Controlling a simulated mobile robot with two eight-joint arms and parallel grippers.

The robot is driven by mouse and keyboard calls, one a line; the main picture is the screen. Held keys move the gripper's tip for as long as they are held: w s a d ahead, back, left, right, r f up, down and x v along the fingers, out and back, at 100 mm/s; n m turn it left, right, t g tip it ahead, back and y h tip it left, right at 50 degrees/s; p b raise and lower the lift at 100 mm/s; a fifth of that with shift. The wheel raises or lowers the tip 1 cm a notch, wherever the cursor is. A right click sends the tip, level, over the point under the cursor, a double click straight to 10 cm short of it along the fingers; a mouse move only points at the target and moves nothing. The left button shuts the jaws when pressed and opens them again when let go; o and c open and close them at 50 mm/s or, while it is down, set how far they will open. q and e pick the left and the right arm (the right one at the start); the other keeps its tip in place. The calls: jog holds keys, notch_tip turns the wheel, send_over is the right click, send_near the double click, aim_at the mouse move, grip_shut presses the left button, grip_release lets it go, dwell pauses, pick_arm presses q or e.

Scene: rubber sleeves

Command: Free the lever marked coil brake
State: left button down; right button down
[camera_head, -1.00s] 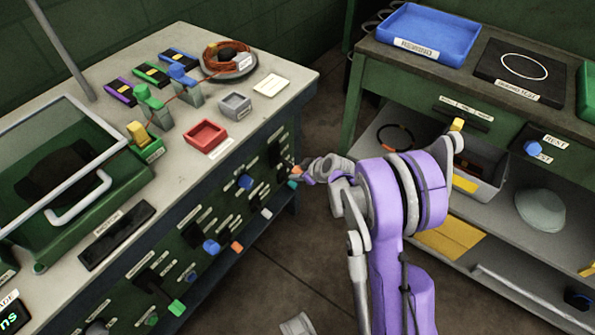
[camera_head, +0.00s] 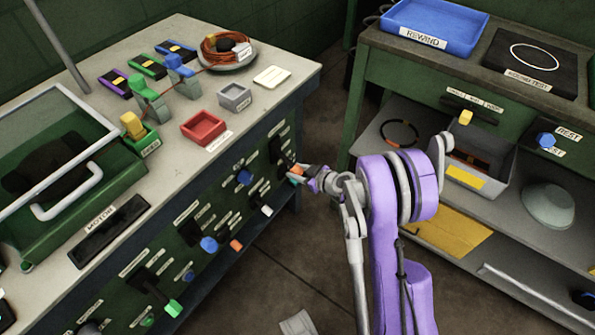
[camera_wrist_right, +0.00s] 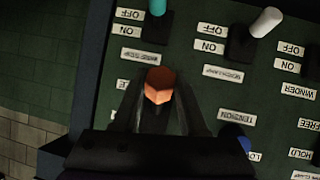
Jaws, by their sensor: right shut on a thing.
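The green front panel of the left bench (camera_head: 222,205) carries several levers and knobs with white labels. My right gripper (camera_head: 303,176) is at the panel's right end, shut on an orange-tipped lever (camera_head: 296,171). In the right wrist view the orange tip (camera_wrist_right: 158,84) sits between the fingers of my right gripper (camera_wrist_right: 158,108). Labels there appear upside down; HOLD and FREE show at the lower right. I cannot make out a label reading coil brake. Another orange-tipped lever (camera_head: 236,245) is farther left on the panel. My left gripper is not in view.
Close to the held lever, the right wrist view shows a teal handle (camera_wrist_right: 157,7), a white handle (camera_wrist_right: 266,21) and a blue knob (camera_wrist_right: 234,134). On the bench top are a red tray (camera_head: 203,128) and a grey tray (camera_head: 234,97). Open floor lies between the benches.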

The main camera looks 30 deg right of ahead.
jog(key=shift+c, duration=2.2)
grip_release()
jog(key=p+v, duration=0.2)
jog(key=v, duration=0.8)
jog(key=shift+s, duration=0.3)
jog(key=shift+r, duration=0.1)
